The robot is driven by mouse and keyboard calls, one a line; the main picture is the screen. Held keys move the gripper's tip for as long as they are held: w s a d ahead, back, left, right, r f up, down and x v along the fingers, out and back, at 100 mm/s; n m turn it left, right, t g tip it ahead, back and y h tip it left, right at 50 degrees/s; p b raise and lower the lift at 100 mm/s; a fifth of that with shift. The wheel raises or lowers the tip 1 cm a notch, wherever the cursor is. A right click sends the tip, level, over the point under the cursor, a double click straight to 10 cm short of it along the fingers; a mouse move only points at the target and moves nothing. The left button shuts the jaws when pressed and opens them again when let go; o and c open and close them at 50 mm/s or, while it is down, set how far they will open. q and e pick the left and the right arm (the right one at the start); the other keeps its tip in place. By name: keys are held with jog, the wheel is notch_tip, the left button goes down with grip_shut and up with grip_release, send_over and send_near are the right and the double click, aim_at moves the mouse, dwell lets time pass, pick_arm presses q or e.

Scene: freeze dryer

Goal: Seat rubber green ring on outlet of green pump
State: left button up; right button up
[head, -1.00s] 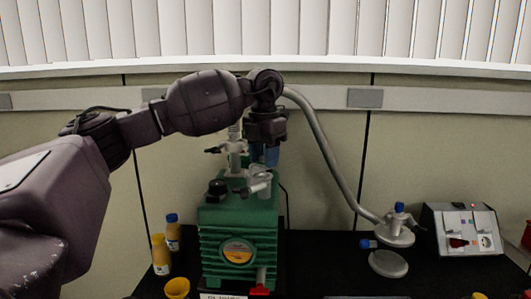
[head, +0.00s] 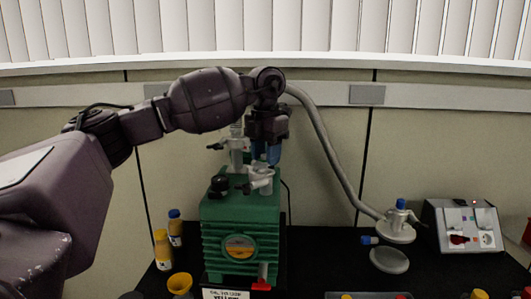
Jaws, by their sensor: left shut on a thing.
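The green pump (head: 241,242) stands on the dark bench in the middle of the head view. Its light grey outlet (head: 259,180) rises from the top, towards the right side. My left gripper (head: 265,158) points down just above and behind the outlet, with blue fingertips. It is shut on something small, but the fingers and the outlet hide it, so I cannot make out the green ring. I cannot tell whether the held thing touches the outlet. My right gripper is not in view.
A grey hose (head: 330,150) runs behind the pump to a fitting (head: 397,226) on the right. A grey disc (head: 389,260) and a control box (head: 461,226) are there too.

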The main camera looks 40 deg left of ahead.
pick_arm(q)
jog(key=shift+f, duration=0.5)
